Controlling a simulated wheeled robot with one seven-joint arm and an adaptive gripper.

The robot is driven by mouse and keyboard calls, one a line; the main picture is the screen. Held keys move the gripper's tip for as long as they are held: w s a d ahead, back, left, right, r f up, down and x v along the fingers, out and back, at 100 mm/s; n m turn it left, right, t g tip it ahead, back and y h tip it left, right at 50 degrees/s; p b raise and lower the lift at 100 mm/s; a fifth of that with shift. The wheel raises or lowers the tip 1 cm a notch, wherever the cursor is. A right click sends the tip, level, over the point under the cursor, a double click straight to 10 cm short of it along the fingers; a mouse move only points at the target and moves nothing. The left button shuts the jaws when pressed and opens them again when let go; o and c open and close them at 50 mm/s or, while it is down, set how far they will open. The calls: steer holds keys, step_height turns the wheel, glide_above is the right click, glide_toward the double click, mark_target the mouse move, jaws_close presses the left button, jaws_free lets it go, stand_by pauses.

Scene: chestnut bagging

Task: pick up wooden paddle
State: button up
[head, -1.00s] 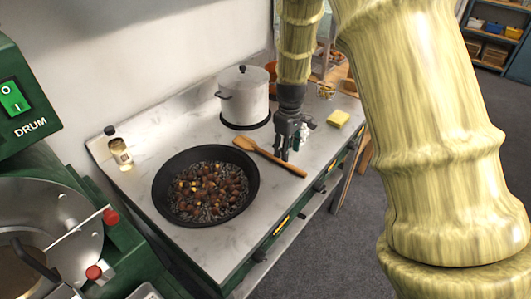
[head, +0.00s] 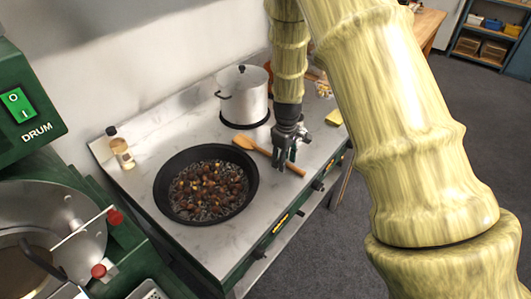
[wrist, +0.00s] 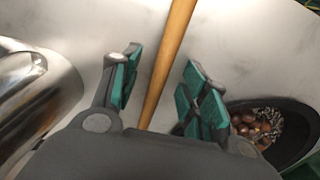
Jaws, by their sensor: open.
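The wooden paddle (head: 246,143) lies on the metal counter (head: 180,236) between the pot and the pan, its handle running toward the counter's front edge. In the wrist view its handle (wrist: 169,65) passes between the two fingers. My gripper (head: 284,164) points down over the handle and hides part of it in the head view. In the wrist view the fingers (wrist: 160,90) are apart, one on each side of the handle. I cannot tell the exact height of the fingertips above the counter.
A black pan (head: 165,207) of chestnuts stands left of my gripper, and a lidded pot (head: 240,98) stands behind. A small bottle (head: 121,152) is at the back left. A yellow sponge (head: 334,118) lies to the right. Green drum machinery (head: 28,95) fills the left side.

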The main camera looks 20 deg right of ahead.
jaws_close()
